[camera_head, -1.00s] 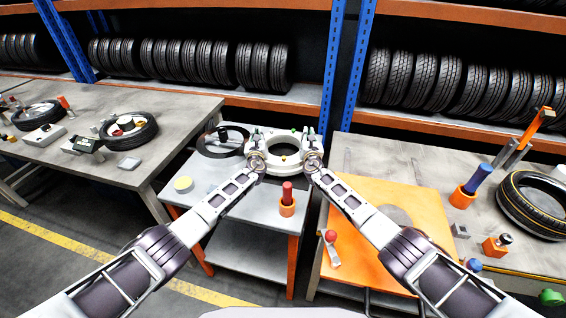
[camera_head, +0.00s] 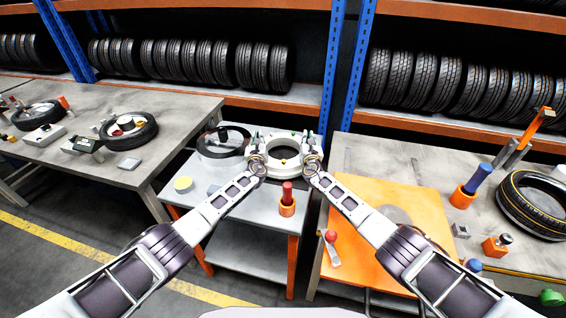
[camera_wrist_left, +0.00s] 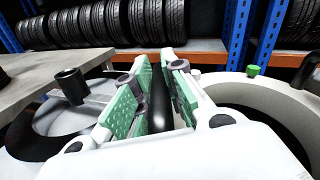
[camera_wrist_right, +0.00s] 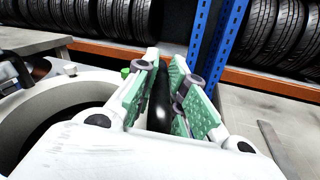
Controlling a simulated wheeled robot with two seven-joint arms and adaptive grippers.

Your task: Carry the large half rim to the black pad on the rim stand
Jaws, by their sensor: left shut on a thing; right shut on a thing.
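The large half rim (camera_head: 284,168) is a white ring with small green and yellow knobs. It is over the back right of the rim stand (camera_head: 230,185), a grey-topped table with orange legs. My left gripper (camera_head: 254,142) is shut on its left side and my right gripper (camera_head: 311,142) on its right side. A black bar runs between the fingers in both wrist views. The black pad (camera_head: 208,150) is a dark disc with a black post, left of the rim; it also shows in the left wrist view (camera_wrist_left: 35,145). Whether the rim touches the stand is unclear.
An orange-topped table (camera_head: 350,240) is on the right. A workbench (camera_head: 170,115) with tyres is on the left. Tyre racks stand behind.

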